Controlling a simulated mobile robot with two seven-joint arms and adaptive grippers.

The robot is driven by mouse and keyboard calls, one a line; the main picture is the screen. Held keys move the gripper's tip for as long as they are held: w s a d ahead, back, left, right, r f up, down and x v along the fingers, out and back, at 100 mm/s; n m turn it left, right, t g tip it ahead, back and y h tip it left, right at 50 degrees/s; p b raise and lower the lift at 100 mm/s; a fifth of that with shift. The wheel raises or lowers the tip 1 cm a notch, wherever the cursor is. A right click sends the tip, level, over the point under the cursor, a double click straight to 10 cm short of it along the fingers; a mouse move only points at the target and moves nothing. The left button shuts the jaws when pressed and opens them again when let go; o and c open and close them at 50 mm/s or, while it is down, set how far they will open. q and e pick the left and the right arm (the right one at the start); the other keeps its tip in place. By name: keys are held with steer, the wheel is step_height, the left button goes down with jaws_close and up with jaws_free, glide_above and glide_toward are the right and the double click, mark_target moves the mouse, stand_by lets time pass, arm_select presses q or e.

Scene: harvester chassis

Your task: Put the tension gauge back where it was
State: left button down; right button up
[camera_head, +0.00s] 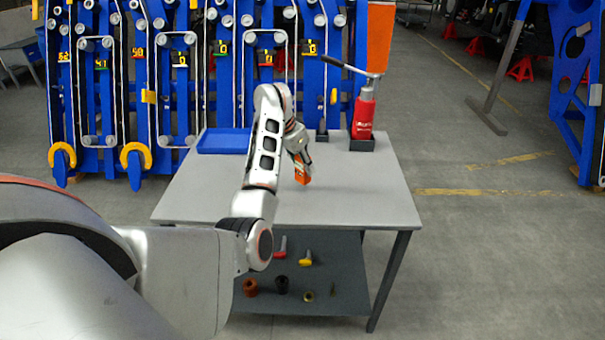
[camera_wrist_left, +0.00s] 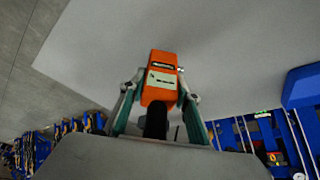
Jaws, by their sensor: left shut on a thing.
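The tension gauge (camera_head: 302,174) is a small orange device held by my left gripper (camera_head: 299,152) over the grey table (camera_head: 350,200). In the left wrist view the gauge (camera_wrist_left: 160,78) shows its orange body and pale face between the two fingers of my left gripper (camera_wrist_left: 158,92), which are shut on it. The gauge looks to be above the tabletop; how far, I cannot tell. My right gripper is not in view.
A blue tray (camera_head: 224,141) lies at the table's back left. A lower shelf (camera_head: 340,285) holds several small parts. The table's right side is clear. Blue machine frames (camera_head: 200,60) stand behind.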

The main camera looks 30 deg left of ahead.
mark_target(302, 172)
arm_select(q)
steer(key=shift+f, duration=1.5)
steer(key=shift+f, duration=0.15)
steer(key=c, duration=1.5)
jaws_free()
